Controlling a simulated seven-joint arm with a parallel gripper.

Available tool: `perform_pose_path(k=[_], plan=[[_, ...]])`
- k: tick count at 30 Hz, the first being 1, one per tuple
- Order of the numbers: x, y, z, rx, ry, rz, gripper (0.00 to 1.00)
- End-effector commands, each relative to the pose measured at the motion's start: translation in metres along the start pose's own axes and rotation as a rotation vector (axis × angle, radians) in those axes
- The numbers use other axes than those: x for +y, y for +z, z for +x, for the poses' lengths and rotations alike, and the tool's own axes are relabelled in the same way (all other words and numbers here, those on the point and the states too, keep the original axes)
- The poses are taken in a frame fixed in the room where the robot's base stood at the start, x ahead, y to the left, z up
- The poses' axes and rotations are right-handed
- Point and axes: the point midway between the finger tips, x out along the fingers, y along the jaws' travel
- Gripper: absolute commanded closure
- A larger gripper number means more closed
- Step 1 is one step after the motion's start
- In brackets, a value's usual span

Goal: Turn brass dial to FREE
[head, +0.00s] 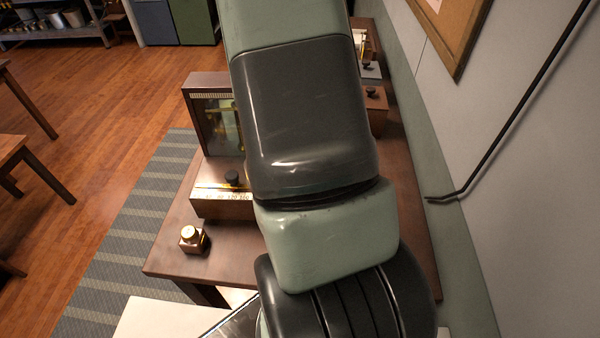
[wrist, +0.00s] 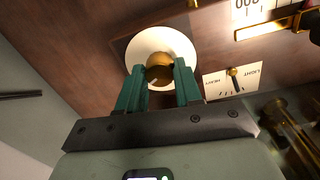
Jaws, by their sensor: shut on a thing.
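The brass dial (wrist: 159,62) is a round brass knob in the middle of a pale white disc (wrist: 150,40) on a brown wooden surface in the wrist view. My gripper (wrist: 159,72) has its two green fingers on either side of the dial and is shut on it. The fingers hide parts of the dial's sides and of the disc's lower edge. I see no readable FREE mark or pointer on the disc. In the head view my arm covers the dial and my gripper.
A LIGHT/HEAVY card (wrist: 218,88) with a small dark pointer sits close right of the fingers. Brass fittings (wrist: 290,120) stand further right.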

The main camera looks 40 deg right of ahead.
Motion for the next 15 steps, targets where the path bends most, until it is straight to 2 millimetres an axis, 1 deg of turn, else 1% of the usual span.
perform_pose_path(k=[6,15], plan=[[-0.0002,-0.0006,-0.0005,-0.007,0.000,0.185,0.96],[0.0001,-0.0008,-0.0004,-0.016,0.000,0.359,0.96]])
